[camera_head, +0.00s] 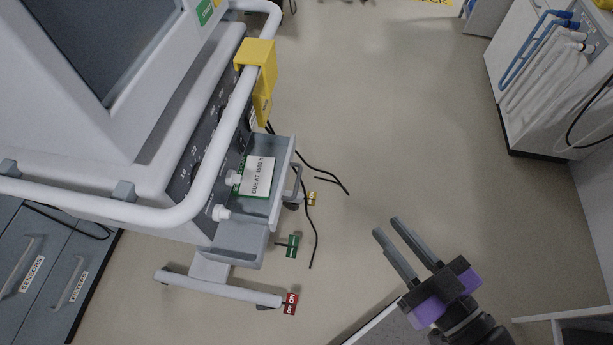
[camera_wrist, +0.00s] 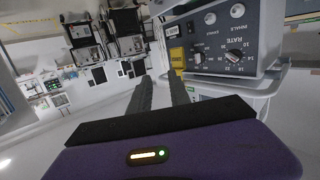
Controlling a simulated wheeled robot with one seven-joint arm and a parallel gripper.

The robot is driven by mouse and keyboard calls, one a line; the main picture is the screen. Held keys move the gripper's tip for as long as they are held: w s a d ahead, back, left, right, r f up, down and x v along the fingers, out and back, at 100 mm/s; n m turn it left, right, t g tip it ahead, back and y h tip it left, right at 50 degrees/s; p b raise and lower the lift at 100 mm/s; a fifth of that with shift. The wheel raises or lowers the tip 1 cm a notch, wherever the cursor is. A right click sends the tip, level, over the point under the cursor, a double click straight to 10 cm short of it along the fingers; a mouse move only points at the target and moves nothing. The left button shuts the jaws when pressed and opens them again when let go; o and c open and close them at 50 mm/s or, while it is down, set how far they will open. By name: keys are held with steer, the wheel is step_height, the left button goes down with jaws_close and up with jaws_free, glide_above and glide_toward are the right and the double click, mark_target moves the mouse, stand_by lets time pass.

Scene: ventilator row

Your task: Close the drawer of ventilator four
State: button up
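A ventilator (camera_head: 150,200) on a wheeled stand fills the left of the head view; I cannot read a number on it. Its grey drawer (camera_head: 236,243) sticks out below the knob panel, open, with its front and handle facing right. A white card reading "DUE AT 4585 h" (camera_head: 258,176) shows at the drawer. My gripper (camera_head: 387,226) is at the lower right, apart from the drawer and to its right. Its two fingers are parallel with an empty gap, also seen in the wrist view (camera_wrist: 159,76). The drawer cannot be made out in the wrist view.
A white rail (camera_head: 236,120) with a yellow box (camera_head: 258,68) runs around the ventilator. Black cables (camera_head: 312,215) and coloured tags lie below the drawer. A cabinet (camera_head: 40,265) stands at the lower left and a hose unit (camera_head: 550,85) at the upper right. The middle floor is clear.

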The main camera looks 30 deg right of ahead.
steer(key=w+d+f+m, duration=0.1)
steer(key=d, duration=0.1)
steer(key=w+d+f+h, duration=0.1)
steer(key=w+d, duration=0.1)
steer(key=w+d+f+m+h, duration=0.1)
steer(key=d, duration=0.1)
steer(key=shift+w+d+f+m+b, duration=0.15)
steer(key=shift+w+f+m+b, duration=0.15)
steer(key=shift+w+f, duration=0.1)
jaws_close()
steer(key=w+d+f+m+g+y+b, duration=0.1)
steer(key=w+d+f+m+g, duration=0.1)
steer(key=w+d+f+m, duration=0.55)
steer(key=w+d+f+m+g+y+b, duration=0.1)
steer(key=w+d+f+m+g+b, duration=0.1)
steer(key=w+d+f+m, duration=0.5)
steer(key=s+a+r+m+g+y, duration=0.1)
steer(key=s+a+r+m+y, duration=0.25)
steer(key=a+m+y, duration=0.75)
steer(key=w+a+f+n+y, duration=0.1)
steer(key=w+a+f, duration=0.2)
steer(key=w+a, duration=0.5)
steer(key=shift+w+n+y, duration=0.3)
steer(key=shift+w+n, duration=0.05)
steer(key=shift+w, duration=0.15)
